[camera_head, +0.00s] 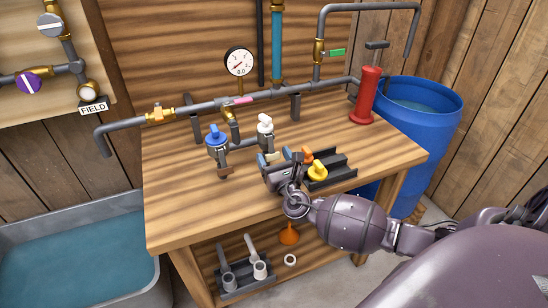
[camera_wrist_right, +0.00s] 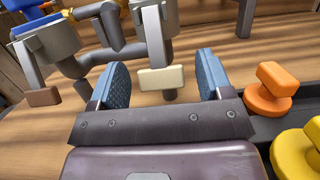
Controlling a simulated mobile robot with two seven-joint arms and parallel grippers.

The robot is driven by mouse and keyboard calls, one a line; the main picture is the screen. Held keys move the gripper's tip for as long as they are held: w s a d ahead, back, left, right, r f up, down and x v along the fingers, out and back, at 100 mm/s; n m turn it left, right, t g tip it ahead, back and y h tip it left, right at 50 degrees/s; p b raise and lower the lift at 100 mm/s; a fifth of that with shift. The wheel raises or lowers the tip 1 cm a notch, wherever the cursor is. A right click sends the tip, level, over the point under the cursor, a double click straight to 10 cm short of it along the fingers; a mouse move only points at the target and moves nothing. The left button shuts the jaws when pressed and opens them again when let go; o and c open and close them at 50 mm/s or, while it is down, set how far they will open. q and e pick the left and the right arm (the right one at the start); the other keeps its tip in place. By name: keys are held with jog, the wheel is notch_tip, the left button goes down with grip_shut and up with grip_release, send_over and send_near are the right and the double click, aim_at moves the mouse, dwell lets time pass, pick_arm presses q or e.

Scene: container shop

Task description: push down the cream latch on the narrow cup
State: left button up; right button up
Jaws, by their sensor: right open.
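The narrow cup (camera_head: 266,144) is a grey cup under a white-topped valve at the back of the workbench. Its cream latch (camera_wrist_right: 161,78) hangs from a grey lever in the right wrist view, low in front of the cup. My right gripper (camera_head: 275,158) is open, with blue-padded fingers. In the wrist view the fingers (camera_wrist_right: 162,68) stand one to each side of the cream latch, with gaps on both sides. I cannot tell whether the latch lies fully between them in depth. My left gripper is not in view.
A wider cup (camera_head: 217,144) with a brown latch (camera_wrist_right: 43,96) stands left under a blue valve. A dark rack with orange (camera_wrist_right: 271,88) and yellow (camera_wrist_right: 300,155) knobs sits close right. Pipes run behind. The bench's front left (camera_head: 185,215) is clear.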

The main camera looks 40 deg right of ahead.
jog(key=v, duration=1.1)
jog(key=shift+d, duration=0.1)
jog(key=s+f+m+g+h, duration=0.25)
jog(key=s+m+g, duration=0.45)
jog(key=m, duration=0.4)
jog(key=s+f+m+g+h, duration=0.1)
jog(key=s+f+m+g, duration=0.35)
jog(key=s+m, duration=0.55)
jog(key=s+a+m+g+y, duration=0.6)
jog(key=s+a+m+y, duration=0.2)
jog(key=s+m, duration=0.4)
jog(key=w+f+n+t+p, duration=0.1)
jog(key=w+f+t, duration=0.4)
jog(key=w+t, duration=0.3)
jog(key=shift+w+a+f, duration=0.2)
jog(key=shift+w+f, duration=0.1)
jog(key=shift+w, duration=0.25)
jog(key=shift+t+y, duration=0.25)
jog(key=shift+c, duration=0.4)
